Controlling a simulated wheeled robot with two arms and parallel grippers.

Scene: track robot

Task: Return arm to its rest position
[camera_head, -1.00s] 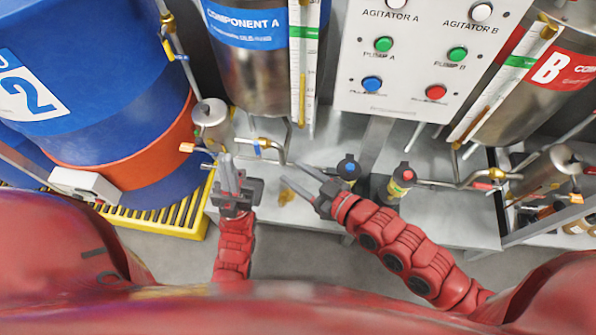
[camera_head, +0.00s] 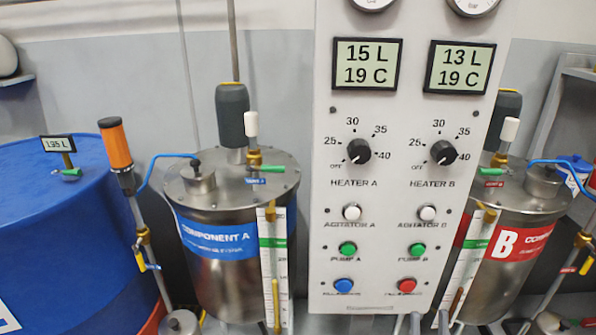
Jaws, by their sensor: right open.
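Only the grey fingertips of my right gripper (camera_head: 429,323) show, at the bottom edge, just below the lower right corner of the control panel. They stand apart, with nothing seen between them. The rest of my right arm is below the picture. I cannot make out my left gripper or its arm in this view.
A white control panel (camera_head: 330,215) with displays, knobs and buttons stands in the middle. A steel component A tank (camera_head: 213,270) is left of it, and a red-labelled component B tank (camera_head: 510,262) right. A blue drum (camera_head: 60,230) fills the left side.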

